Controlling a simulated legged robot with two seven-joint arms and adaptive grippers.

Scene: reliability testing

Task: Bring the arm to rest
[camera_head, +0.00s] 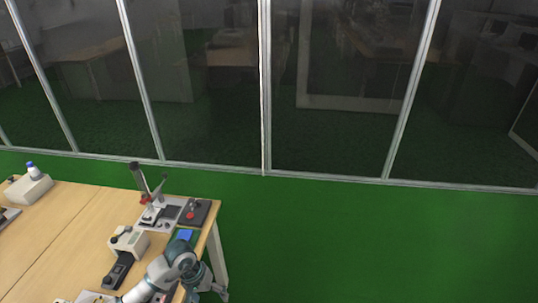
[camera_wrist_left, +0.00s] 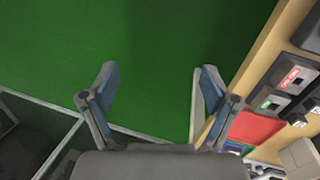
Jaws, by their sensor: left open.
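My left arm (camera_head: 165,272) comes in at the bottom of the head view over the right end of the table. My left gripper (camera_head: 219,289) hangs at or just past the table's right edge, small and partly hidden by the arm. In the left wrist view the gripper (camera_wrist_left: 158,76) has its two fingers spread wide, with nothing between them but green floor. The right arm and gripper are not in view.
The wrist view shows a red panel (camera_wrist_left: 256,127). Green floor (camera_head: 370,240) right of the table is clear, up to glass partitions (camera_head: 200,80).

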